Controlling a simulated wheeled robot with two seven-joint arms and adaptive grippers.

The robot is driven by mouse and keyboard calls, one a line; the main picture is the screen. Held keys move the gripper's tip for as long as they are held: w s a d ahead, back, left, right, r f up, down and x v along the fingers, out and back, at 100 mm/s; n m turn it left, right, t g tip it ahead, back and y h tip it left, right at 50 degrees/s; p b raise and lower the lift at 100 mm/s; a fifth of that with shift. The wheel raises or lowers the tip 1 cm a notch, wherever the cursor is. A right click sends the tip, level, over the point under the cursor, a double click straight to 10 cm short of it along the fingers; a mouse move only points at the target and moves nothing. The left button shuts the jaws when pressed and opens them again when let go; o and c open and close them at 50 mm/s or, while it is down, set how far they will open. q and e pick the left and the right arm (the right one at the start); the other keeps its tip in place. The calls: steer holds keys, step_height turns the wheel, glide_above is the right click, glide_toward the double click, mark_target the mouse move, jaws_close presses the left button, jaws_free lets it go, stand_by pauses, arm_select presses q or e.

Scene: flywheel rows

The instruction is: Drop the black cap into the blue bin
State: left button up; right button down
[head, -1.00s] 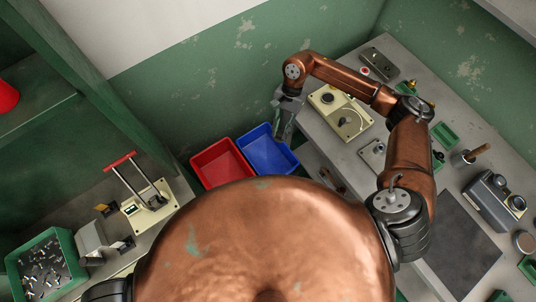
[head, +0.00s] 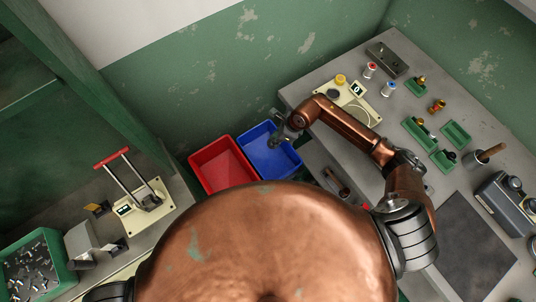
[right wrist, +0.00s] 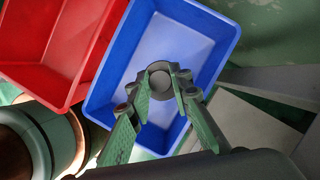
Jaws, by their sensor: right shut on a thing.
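The blue bin (head: 268,163) stands on the floor beside the red bin, left of the right-hand bench. In the right wrist view the same blue bin (right wrist: 207,28) lies under my fingers and looks empty where it shows. My right gripper (head: 275,141) is over the bin. It also shows in the right wrist view (right wrist: 160,82), with its green-sided fingers shut on the black cap (right wrist: 160,70), a round dark ring-like piece seen end on. The cap is too small to make out in the head view. My left gripper is out of view.
The red bin (head: 222,166) touches or nearly touches the blue bin on its left. The bench (head: 330,80) at right carries a cream device (head: 357,105), spools and green trays. A left bench holds a red-handled press (head: 143,205) and a green tray of metal parts.

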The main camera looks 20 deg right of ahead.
steer(key=shift+f+b, duration=1.2)
steer(key=shift+f, duration=1.05)
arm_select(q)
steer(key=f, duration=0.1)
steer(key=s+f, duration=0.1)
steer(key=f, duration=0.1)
arm_select(e)
steer(key=c, duration=1.7)
jaws_free()
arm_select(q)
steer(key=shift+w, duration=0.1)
arm_select(e)
steer(key=v, duration=1.2)
